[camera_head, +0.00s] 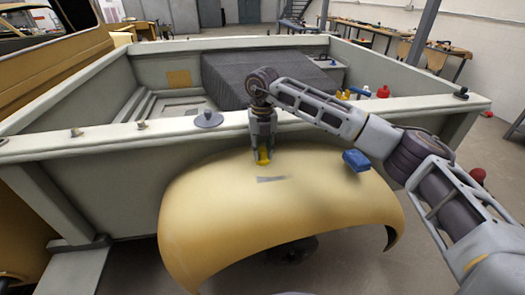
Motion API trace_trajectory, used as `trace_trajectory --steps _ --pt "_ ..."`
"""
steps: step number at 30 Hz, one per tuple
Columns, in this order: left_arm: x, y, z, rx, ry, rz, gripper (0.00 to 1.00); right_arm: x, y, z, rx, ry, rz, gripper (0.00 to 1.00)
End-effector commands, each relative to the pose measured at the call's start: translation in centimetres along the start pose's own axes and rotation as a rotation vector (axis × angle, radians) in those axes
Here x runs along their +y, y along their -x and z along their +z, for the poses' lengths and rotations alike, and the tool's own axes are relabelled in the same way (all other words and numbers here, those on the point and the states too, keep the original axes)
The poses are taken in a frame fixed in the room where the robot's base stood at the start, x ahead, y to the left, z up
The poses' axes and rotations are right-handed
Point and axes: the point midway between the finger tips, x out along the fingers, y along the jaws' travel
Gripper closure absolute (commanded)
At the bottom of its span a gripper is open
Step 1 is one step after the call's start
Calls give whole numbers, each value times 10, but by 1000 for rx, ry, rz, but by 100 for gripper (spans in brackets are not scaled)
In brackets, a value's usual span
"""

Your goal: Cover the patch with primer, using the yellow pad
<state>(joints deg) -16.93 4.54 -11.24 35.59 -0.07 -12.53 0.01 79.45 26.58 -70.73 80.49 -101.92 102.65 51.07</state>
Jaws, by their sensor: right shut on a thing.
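A yellow fender (225,215) curves out from the side of a pale truck bed. A small grey patch (271,179) shows on its upper face; I cannot tell bare metal from primer there. My right gripper (263,153) points down, shut on the yellow pad (263,160), a little behind the patch in the picture. The pad's upper part is hidden between the fingers, and I cannot tell whether it touches the fender. A blue block (356,160) lies on the fender to the right. My left gripper is not in view.
The bed's side rail (110,143) runs behind the fender, with a grey disc-shaped thing (208,119) on it. A dark ribbed cover (225,75) lies in the bed. Red and yellow bottles stand at the right, near a red one (383,92). The fender's front left is clear.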

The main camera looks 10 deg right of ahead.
Motion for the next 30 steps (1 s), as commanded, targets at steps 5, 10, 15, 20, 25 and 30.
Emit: trace_trajectory --steps 5,10,15,20,25,30 --pt "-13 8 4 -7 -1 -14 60 0 14 0 0 0 0 92" --pt "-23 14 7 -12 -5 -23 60 0 24 0 -1 0 0 92" --pt "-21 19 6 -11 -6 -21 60 0 34 0 -2 0 0 92" --pt "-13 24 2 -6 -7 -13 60 0 44 0 -2 0 1 92" --pt "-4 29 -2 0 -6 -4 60 0 52 0 -1 0 1 92" --pt "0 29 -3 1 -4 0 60 0 54 0 0 0 1 92"
